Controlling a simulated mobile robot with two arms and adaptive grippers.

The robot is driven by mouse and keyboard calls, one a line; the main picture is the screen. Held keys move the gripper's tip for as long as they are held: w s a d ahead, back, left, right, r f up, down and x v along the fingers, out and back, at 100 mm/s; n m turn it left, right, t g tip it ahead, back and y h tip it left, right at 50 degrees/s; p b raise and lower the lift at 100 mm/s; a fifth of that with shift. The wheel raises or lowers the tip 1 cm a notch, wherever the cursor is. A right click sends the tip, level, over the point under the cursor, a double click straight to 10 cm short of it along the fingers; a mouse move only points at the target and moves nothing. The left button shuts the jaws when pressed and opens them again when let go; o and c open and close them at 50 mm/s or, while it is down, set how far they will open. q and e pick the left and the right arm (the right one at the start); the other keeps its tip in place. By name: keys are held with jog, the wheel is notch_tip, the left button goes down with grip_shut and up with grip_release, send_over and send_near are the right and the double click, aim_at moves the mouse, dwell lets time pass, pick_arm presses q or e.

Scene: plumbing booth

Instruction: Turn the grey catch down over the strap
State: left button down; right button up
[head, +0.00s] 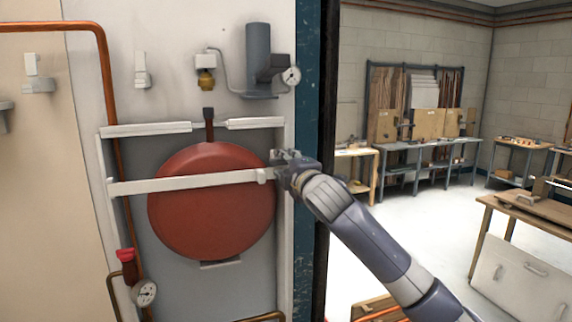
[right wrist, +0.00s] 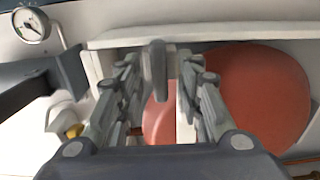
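The white strap (head: 185,184) lies across the front of the round red vessel (head: 215,225), its right end at the frame's right side. My right gripper (head: 281,158) is at that end and hides the catch in the head view. In the right wrist view the grey catch (right wrist: 155,68) stands between the two spread fingertips of my right gripper (right wrist: 158,72), with a gap visible on either side. The strap (right wrist: 184,128) shows behind the fingers, beside the catch, with the red vessel (right wrist: 260,95) to the right. My left gripper is not in view.
A grey bracket (head: 258,60) with a gauge (head: 291,75) sits above the right gripper. A copper pipe (head: 108,130) and a red-topped valve (head: 126,262) are at left. A dark blue post (head: 306,100) edges the panel at right. The floor beyond is open.

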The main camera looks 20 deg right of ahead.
jog(key=shift+c, duration=0.5)
grip_shut()
jog(key=shift+m, duration=0.3)
jog(key=m+p, duration=0.1)
jog(key=m, duration=0.7)
jog(key=shift+m, duration=0.4)
jog(key=m+p, duration=0.1)
jog(key=m, duration=0.3)
jog(key=shift+m, duration=0.3)
jog(key=shift+m+p, duration=0.7)
jog(key=shift+m, duration=1.3)
